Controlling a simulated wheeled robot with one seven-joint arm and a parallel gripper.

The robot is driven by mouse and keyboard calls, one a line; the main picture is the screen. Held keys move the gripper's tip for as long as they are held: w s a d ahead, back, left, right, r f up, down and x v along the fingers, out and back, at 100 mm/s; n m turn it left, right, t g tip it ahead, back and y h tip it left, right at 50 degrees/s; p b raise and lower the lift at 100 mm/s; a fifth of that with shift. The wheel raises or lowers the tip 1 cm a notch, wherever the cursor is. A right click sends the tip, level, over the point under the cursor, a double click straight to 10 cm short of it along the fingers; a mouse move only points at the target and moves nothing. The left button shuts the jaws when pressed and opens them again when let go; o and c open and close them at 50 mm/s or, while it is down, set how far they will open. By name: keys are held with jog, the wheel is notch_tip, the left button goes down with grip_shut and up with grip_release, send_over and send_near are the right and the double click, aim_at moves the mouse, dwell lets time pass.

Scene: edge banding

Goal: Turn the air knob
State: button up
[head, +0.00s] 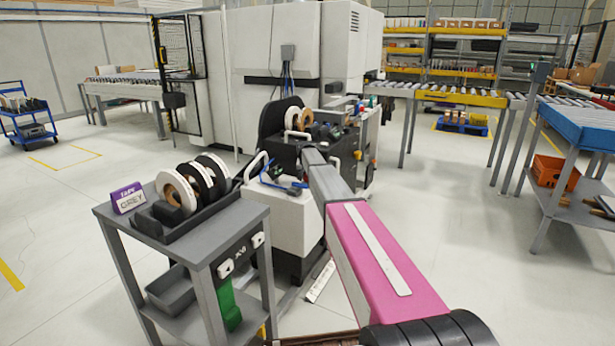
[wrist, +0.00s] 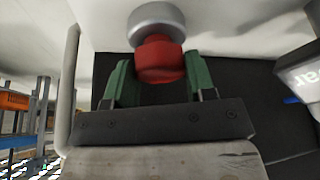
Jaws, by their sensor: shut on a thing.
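The air knob (wrist: 158,58) fills the top middle of the wrist view. It has a red body with a round grey part (wrist: 156,18) beyond it. My gripper (wrist: 160,76) has its green fingers on both sides of the red body and is shut on it. The fingers hide the knob's sides. In the head view my pink and grey arm reaches forward to the edge banding machine (head: 297,217). The knob and my fingertips cannot be made out clearly there.
A grey cart (head: 180,255) with tape rolls (head: 177,190) stands left of my arm. A white handle (head: 256,162) is near the arm's end. Roller conveyors (head: 445,95) and a blue-topped table (head: 590,125) stand to the right. The floor between is open.

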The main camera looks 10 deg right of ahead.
jog(key=shift+m+h, duration=0.3)
jog(key=shift+m, duration=0.6)
jog(key=o, duration=0.9)
jog(key=v, duration=1)
jog(key=shift+r, duration=0.4)
jog(key=shift+a, duration=0.1)
